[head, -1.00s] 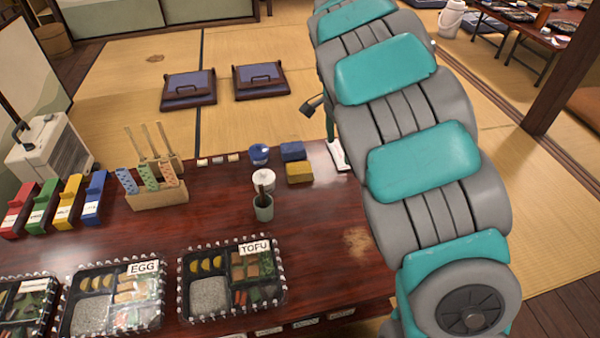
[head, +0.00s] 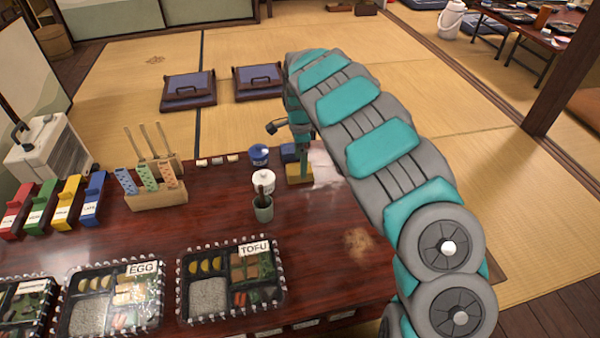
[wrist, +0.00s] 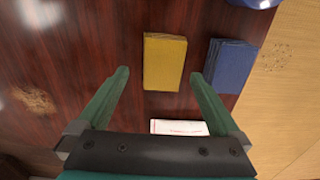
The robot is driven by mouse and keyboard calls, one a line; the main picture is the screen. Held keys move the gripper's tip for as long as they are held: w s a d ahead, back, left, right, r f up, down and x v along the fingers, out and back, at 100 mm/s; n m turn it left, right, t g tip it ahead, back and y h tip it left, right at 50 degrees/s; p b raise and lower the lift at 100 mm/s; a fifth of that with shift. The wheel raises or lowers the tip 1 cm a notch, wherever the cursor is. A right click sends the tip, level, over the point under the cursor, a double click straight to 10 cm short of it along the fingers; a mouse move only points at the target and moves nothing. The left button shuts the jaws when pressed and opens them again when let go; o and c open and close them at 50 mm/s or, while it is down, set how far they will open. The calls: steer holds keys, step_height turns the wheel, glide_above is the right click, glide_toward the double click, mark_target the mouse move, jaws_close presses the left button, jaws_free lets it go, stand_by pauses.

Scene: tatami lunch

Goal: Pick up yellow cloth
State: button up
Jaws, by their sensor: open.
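The yellow cloth (wrist: 164,62) is a flat folded rectangle on the dark red table. In the wrist view it lies ahead of my gripper (wrist: 160,74), between the lines of its two green fingers. The fingers are spread wide, with nothing between the tips. The right fingertip is near the cloth's right edge; the left tip stands farther out on the left. In the head view my gripper (head: 300,165) points down above the cloth and hides much of it. I cannot tell the exact height of the fingertips above the table.
A folded blue cloth (wrist: 230,66) lies just right of the yellow one. A white packet (wrist: 179,127) lies close behind. A white jar (head: 263,181), a green cup (head: 263,208) and a blue pot (head: 259,155) stand left of my gripper. A brown stain (wrist: 33,100) marks the table.

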step_height(320, 180, down, 4)
steer(key=shift+w+a+r, duration=0.1)
steer(key=shift+w+r, duration=0.05)
steer(key=shift+r, duration=0.05)
steer(key=shift+c, duration=0.4)
steer(key=c, duration=1.2)
steer(key=shift+c, duration=0.2)
step_height(320, 180, up, 10)
